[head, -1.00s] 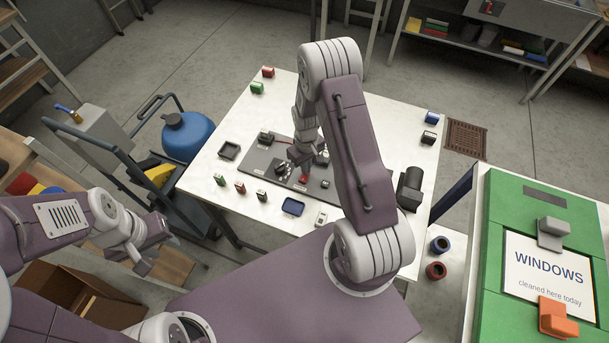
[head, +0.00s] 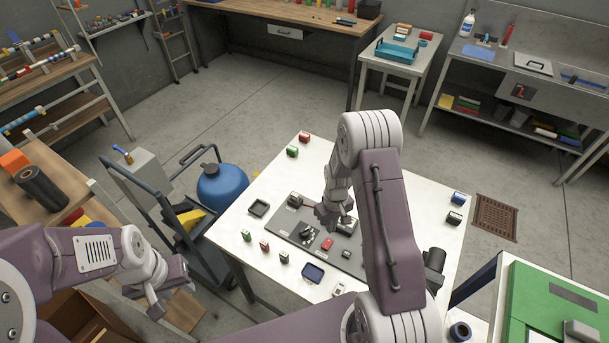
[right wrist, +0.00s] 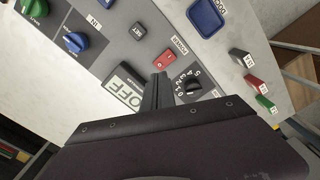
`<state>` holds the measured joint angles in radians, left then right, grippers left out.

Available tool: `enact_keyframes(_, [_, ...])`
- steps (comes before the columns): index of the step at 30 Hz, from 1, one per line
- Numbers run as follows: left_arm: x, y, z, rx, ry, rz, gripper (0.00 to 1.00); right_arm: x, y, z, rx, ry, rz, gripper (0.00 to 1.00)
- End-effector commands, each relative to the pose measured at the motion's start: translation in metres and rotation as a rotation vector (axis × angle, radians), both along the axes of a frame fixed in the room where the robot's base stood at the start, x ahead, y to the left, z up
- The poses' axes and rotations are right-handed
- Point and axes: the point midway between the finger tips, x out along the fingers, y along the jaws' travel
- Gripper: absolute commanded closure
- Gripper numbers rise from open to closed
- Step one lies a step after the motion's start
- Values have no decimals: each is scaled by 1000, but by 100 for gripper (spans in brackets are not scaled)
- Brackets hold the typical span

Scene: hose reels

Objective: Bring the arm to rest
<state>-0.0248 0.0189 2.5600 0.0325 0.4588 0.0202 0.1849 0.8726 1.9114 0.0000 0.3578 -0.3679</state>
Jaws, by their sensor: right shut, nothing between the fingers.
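My right gripper (head: 325,222) is shut and empty above the grey control panel (head: 287,222) on the white table. In the right wrist view its closed fingers (right wrist: 158,92) point at the panel, between the red power switch (right wrist: 164,61) and the black dial (right wrist: 193,87); I cannot tell how high they are above it. A display (right wrist: 125,92) beside them reads OFF. My right arm is bent, its elbow raised over the table's right part. My left gripper (head: 172,295) hangs at the left, away from the table; its fingers look apart, with nothing between them.
A blue tank (head: 222,187) on a dark trolley stands left of the white table (head: 235,225). A green-topped bench (head: 540,290) is at the right. Open floor lies behind the table.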

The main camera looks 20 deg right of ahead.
Motion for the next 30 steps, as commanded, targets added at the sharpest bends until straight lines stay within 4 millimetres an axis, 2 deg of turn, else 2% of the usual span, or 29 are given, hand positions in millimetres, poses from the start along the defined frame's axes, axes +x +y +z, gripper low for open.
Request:
enact_keyframes(5, [0,0,-5,0,0,0,64,5,4,-1,-2,-13,12,100])
enact_keyframes(7, [0,0,-11,0,0,0,64,23,8,16,-12,-71,32,100])
enact_keyframes(9, [0,0,-22,0,0,0,64,35,20,44,-22,-145,66,100])
enact_keyframes(11, [0,0,-31,0,0,0,64,32,34,71,-25,-197,94,100])
enact_keyframes(13, [0,0,-40,0,0,0,64,13,51,97,-19,-234,96,100])
enact_keyframes(16, [0,0,-49,0,0,0,64,-28,67,117,-1,-249,58,100])
enact_keyframes(19, [0,0,-53,0,0,0,64,-77,76,121,18,-218,-19,100])
enact_keyframes(22, [0,0,-50,0,0,0,64,-114,75,113,25,-145,-109,100])
enact_keyframes(24, [0,0,-50,0,0,0,64,-128,75,107,25,-104,-157,100])
enact_keyframes(30, [0,0,-50,0,0,0,64,-128,75,108,28,-101,-209,100])
